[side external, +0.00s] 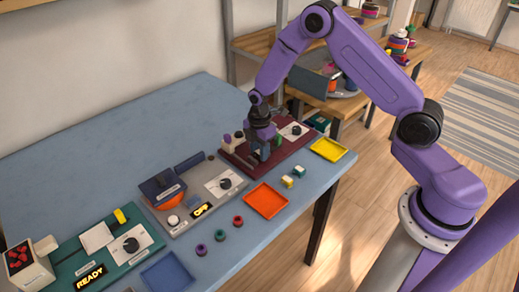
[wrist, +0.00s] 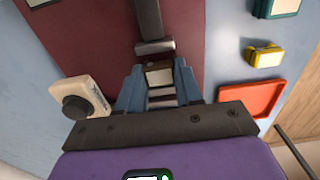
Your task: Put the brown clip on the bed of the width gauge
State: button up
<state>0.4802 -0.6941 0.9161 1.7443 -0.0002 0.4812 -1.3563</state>
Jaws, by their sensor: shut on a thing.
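My gripper (side external: 262,152) is low over the maroon base (side external: 297,147), which appears to be the width gauge. In the wrist view the blue fingers of my gripper (wrist: 160,82) are shut on a small block-like clip (wrist: 158,75) with a pale top and dark edges, which I take to be the brown clip. A dark bar with a crosspiece (wrist: 155,47) lies just beyond the clip, close to it. Whether the clip touches the bed beneath it cannot be told. In the side view the fingers mostly hide the clip.
A cream block with a dark knob (wrist: 82,102) stands left of the fingers in the wrist view. Right of the base are a yellow clip (wrist: 264,56), a green clip (wrist: 275,8) and an orange tray (side external: 265,201). A yellow tray (side external: 328,150) lies near the table corner.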

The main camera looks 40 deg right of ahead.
jog(key=shift+f, duration=0.15)
jog(key=o, duration=1.1)
notch_tip(320, 180, up, 11)
jog(key=shift+r, duration=0.1)
dwell(0.5)
